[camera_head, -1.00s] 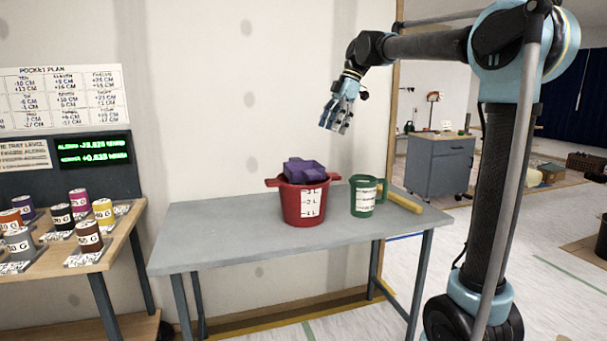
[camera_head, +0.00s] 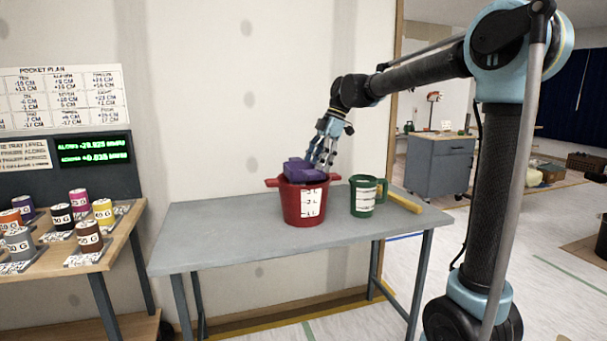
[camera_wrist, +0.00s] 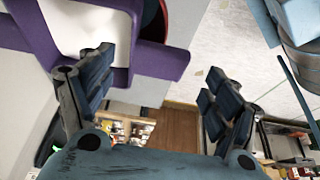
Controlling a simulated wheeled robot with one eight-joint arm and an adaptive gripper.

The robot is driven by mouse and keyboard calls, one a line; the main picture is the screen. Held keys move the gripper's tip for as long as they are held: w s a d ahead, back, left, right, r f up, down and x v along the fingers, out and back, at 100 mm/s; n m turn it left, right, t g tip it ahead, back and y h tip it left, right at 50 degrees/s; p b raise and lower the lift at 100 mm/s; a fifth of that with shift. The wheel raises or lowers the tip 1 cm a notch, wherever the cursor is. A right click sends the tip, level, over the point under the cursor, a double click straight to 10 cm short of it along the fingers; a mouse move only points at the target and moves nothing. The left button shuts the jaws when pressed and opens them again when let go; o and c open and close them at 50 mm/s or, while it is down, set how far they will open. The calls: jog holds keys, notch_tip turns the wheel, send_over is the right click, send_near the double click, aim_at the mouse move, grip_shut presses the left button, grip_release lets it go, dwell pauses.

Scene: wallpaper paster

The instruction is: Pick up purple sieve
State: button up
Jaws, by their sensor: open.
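The purple sieve (camera_head: 298,170) sits in the top of the red bucket (camera_head: 303,205), rising above its rim. The bucket has white volume labels and stands on the grey table (camera_head: 220,235). My gripper (camera_head: 323,162) is open and points down at the right side of the sieve, close to it. In the wrist view, purple edges of the sieve (camera_wrist: 160,60) show at the upper left, and part of them reaches between the open fingers of my gripper (camera_wrist: 158,72). I cannot tell whether a finger touches the sieve. The sieve's lower part is hidden inside the bucket.
A green mug (camera_head: 363,197) with a white label stands just right of the bucket. A yellow bar (camera_head: 404,202) lies at the table's right edge. The table's left half is clear. A wooden stand (camera_head: 110,250) with several labelled cans is at left, and a wall is behind.

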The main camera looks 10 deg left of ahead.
aim_at(312, 172)
jog(key=shift+x, duration=2.2)
jog(key=shift+w+a, duration=0.1)
jog(key=c, duration=1.3)
